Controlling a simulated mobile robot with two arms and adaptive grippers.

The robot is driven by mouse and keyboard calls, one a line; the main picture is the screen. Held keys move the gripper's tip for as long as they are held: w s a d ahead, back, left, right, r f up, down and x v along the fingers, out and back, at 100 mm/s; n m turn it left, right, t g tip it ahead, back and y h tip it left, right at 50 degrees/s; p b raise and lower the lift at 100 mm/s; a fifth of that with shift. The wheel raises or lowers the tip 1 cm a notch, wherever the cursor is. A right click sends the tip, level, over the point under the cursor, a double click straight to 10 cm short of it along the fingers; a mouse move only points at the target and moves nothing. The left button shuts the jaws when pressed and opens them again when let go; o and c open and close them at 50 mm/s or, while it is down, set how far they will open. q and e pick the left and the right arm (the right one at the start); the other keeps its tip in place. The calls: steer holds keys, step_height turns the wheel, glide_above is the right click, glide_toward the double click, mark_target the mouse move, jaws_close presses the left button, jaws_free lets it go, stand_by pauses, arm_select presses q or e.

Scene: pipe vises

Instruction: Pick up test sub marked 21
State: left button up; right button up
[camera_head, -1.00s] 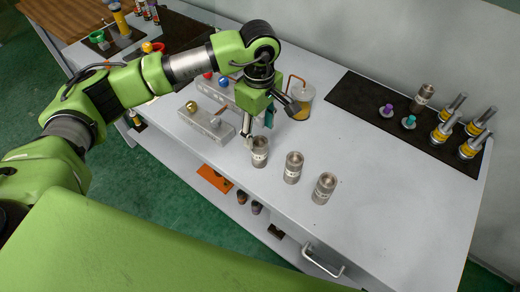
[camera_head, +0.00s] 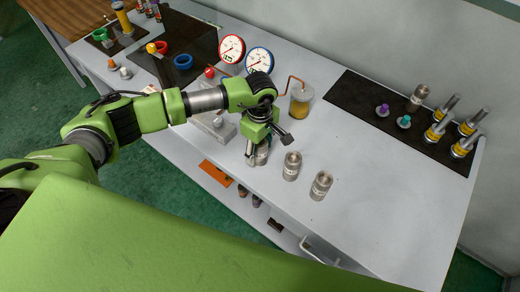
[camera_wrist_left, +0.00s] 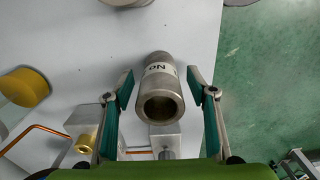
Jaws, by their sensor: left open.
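Three steel test subs stand in a row near the front edge of the bench. The leftmost sub (camera_head: 263,157) is partly hidden by my left gripper (camera_head: 266,148). The middle sub (camera_head: 291,167) and right sub (camera_head: 321,185) stand clear. My right gripper is not in view.
A grey block (camera_head: 212,122) and a cup of yellow liquid (camera_head: 301,101) stand close to my left arm. Two gauges, red (camera_head: 231,48) and blue (camera_head: 259,60), are behind. A black mat (camera_head: 350,92) with several fittings lies at right. The bench's right front is clear.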

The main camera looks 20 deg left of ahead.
arm_select(q)
jaws_close()
steer(key=shift+w+r, duration=0.1)
